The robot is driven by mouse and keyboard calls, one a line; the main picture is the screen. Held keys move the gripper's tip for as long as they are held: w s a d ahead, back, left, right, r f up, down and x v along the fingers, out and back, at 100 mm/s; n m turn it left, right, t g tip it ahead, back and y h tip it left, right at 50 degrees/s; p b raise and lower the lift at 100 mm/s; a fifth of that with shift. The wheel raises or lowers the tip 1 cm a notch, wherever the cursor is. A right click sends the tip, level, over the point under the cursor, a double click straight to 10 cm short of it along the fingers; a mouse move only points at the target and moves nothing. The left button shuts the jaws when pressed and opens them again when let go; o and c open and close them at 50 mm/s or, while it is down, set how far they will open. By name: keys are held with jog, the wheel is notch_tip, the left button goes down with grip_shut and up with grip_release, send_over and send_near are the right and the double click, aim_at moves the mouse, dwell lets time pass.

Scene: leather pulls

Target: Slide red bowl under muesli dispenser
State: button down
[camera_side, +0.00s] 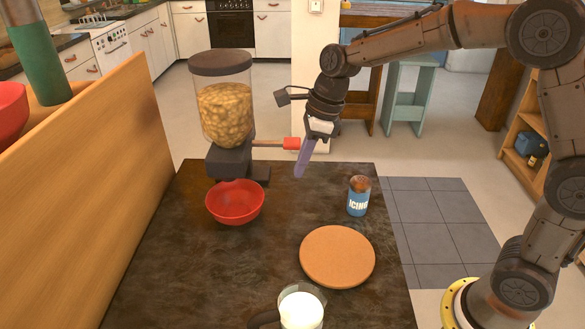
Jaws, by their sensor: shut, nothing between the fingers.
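The red bowl (235,214) sits upright on the dark table, directly below the spout area of the muesli dispenser. It looks empty from here. The muesli dispenser (225,112) stands at the back left of the table, with a clear hopper of muesli, a dark lid and a dark base. A lever with a red handle (291,143) sticks out of its right side. My gripper (301,172) points down, shut and empty, just right of the red handle and above the table. I cannot tell whether it touches the handle.
A glass of milk (301,309) is at the front edge. A wooden panel (95,185) rises at the left. The table's left front is clear.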

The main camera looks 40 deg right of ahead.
aim_at(263, 195)
jog(key=x, duration=0.8)
jog(key=shift+f, duration=0.2)
jog(key=shift+w+a+r, duration=0.2)
jog(key=shift+w+a, duration=0.65)
jog(key=shift+a, duration=0.2)
jog(key=shift+w+a, duration=0.4)
jog(key=shift+a, duration=0.1)
jog(key=shift+w+a, duration=0.7)
jog(key=shift+a, duration=0.15)
jog(key=shift+s+d, duration=0.1)
jog(key=shift+d, duration=0.05)
